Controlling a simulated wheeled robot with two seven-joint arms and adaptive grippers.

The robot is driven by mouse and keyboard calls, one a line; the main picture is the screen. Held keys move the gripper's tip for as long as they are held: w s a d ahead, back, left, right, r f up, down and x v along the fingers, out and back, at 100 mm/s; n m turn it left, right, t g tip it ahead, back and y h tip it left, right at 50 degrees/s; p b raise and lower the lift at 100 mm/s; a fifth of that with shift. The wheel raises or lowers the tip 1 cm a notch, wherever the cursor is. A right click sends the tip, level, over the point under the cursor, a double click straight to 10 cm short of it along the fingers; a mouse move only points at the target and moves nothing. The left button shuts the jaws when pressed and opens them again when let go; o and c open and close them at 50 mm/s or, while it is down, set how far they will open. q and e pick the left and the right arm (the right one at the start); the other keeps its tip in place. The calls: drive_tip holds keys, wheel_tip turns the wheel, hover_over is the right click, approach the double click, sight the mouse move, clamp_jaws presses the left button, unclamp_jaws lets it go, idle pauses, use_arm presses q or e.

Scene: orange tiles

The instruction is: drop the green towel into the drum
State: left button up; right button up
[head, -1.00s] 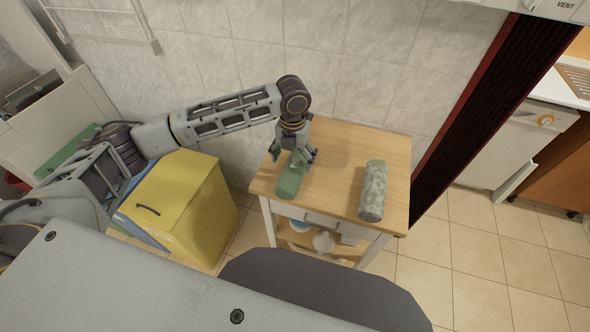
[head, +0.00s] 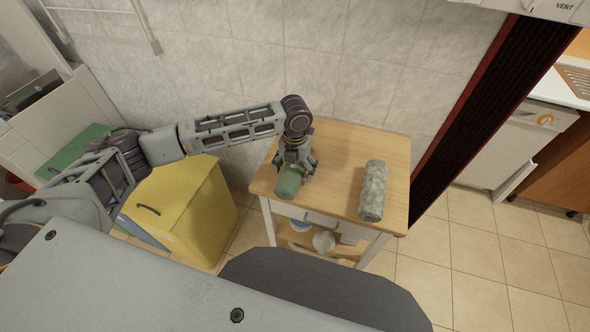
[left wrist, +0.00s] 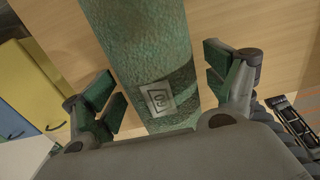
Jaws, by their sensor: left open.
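The green towel (head: 288,186) is a roll lying on the wooden top of a small cart (head: 343,145). My left gripper (head: 295,166) is over its far part and hides much of it. In the left wrist view the towel (left wrist: 138,40), with a small pale label, runs between the two open fingers of the gripper (left wrist: 163,88). Gaps show between the towel and the finger pads on both sides. The towel still rests on the wood. I cannot make out a drum in either view. My right gripper is not in view.
A grey-green patterned roll (head: 373,190) lies on the right of the cart top, with bare wood between. A yellow bin (head: 183,206) stands left of the cart. A tiled wall (head: 230,60) is behind. A white appliance (head: 505,150) stands at the right, beyond open tiled floor.

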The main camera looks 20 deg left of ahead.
use_arm(q)
drive_tip(key=c, duration=1.5)
drive_tip(key=shift+r, duration=0.2)
drive_tip(key=shift+r, duration=4.85)
